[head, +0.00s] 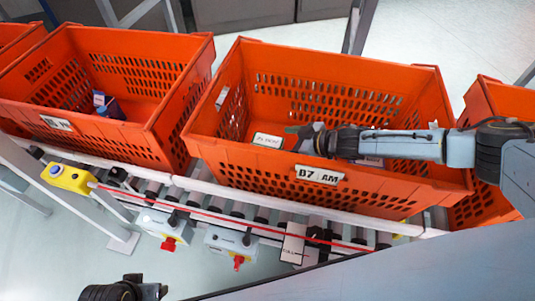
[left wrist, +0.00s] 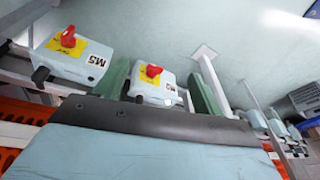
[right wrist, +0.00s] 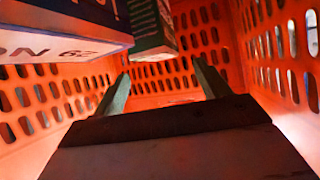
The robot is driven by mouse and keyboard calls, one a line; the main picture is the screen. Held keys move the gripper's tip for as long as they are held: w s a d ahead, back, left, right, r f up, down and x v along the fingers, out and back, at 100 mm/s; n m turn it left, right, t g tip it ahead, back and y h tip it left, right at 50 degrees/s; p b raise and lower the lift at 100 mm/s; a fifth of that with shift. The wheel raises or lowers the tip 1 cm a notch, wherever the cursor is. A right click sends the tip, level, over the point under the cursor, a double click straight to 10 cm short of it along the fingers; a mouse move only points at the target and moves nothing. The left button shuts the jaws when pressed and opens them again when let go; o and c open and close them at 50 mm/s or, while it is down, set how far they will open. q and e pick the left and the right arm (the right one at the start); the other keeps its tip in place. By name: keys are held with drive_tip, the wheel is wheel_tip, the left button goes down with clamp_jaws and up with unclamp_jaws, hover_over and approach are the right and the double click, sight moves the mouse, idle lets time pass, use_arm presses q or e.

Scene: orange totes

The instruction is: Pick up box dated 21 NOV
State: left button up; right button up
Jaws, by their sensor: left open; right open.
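My right gripper (head: 298,138) reaches into the middle orange tote (head: 225,158), marked B7 AM. It is open, and its green fingers (right wrist: 162,75) show nothing between them in the right wrist view. A box with a white label (head: 267,140) lies beside the fingers in the head view; its date is too small to read surely. A second box (head: 370,161) is mostly hidden by my right arm. In the right wrist view, a blue and white box (right wrist: 55,40) with upside-down print like 29 NO and a green box (right wrist: 150,25) show at the top left. My left gripper (left wrist: 162,88) is open and empty.
A left tote (head: 150,140) holds a small blue box (head: 108,106). Another tote (head: 490,105) stands at the right. Grey switch boxes with red knobs (head: 162,228) and a yellow button box (head: 70,178) line the conveyor's front. The tote walls closely surround my right gripper.

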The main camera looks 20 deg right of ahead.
sight(271, 141)
drive_tip(key=b+x, duration=0.1)
drive_tip(key=x, duration=0.1)
drive_tip(key=b+x, duration=0.1)
drive_tip(key=x, duration=0.1)
drive_tip(key=shift+d+f, duration=0.15)
drive_tip(key=shift+f, duration=0.15)
drive_tip(key=shift+w+a+f, duration=0.1)
drive_tip(key=shift+w+a, duration=0.15)
use_arm(q)
wheel_tip(271, 141, up, 7)
drive_tip(key=d, duration=0.2)
drive_tip(key=shift+s+f, duration=0.15)
drive_tip(key=shift+s, duration=0.1)
drive_tip(key=shift+d, duration=0.1)
use_arm(e)
clamp_jaws()
